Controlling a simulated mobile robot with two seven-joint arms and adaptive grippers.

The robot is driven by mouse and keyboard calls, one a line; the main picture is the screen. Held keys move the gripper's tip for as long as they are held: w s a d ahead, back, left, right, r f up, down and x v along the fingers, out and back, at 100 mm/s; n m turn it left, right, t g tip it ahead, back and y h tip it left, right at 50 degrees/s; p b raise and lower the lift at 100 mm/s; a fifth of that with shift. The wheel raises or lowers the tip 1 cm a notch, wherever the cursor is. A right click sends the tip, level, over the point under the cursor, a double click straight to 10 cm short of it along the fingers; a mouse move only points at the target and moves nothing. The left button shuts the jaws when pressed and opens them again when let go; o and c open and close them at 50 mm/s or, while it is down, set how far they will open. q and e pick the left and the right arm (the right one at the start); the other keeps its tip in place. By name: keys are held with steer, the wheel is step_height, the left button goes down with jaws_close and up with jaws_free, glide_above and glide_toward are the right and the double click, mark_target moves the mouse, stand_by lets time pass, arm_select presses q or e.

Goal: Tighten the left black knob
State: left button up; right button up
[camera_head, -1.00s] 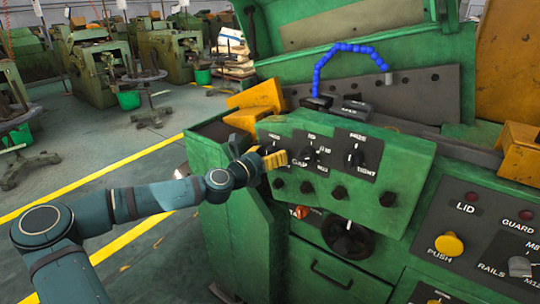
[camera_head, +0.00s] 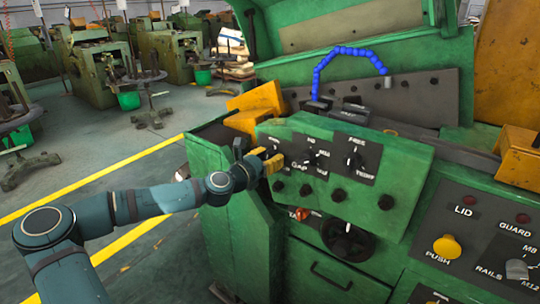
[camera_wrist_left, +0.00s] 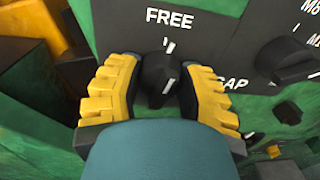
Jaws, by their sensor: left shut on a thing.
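The left black knob (camera_wrist_left: 158,75) sits on a dark plate under the white word FREE in the left wrist view. It stands between the two yellow fingers of my left gripper (camera_wrist_left: 155,88), which is shut on it. A white mark shows on the knob. In the head view my left gripper (camera_head: 266,161) is at the left end of the green panel (camera_head: 400,172), and its fingers hide most of this knob. A middle black knob (camera_head: 313,157) and a right black knob (camera_head: 357,158) sit to its right. My right gripper is not in view.
Several small black knobs (camera_head: 337,195) line the panel below. A black handwheel (camera_head: 346,239) and red knob (camera_head: 302,214) are under it. A yellow push button (camera_head: 446,247) is at right. A blue hose (camera_head: 345,51) arches above. Open floor lies left.

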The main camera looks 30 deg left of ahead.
arm_select(q)
steer(key=m+p, duration=0.1)
steer(key=m, duration=0.3)
steer(key=shift+r+p, duration=0.1)
steer(key=shift+p, duration=0.2)
steer(key=m+p, duration=0.1)
steer(key=m, duration=0.4)
steer(key=shift+m+y, duration=0.3)
steer(key=m, duration=0.5)
steer(key=shift+y, duration=0.3)
steer(key=m, duration=0.5)
steer(key=shift+m+y, duration=0.3)
steer(key=shift+m, duration=0.1)
steer(key=o, duration=1.2)
steer(key=shift+d, duration=0.1)
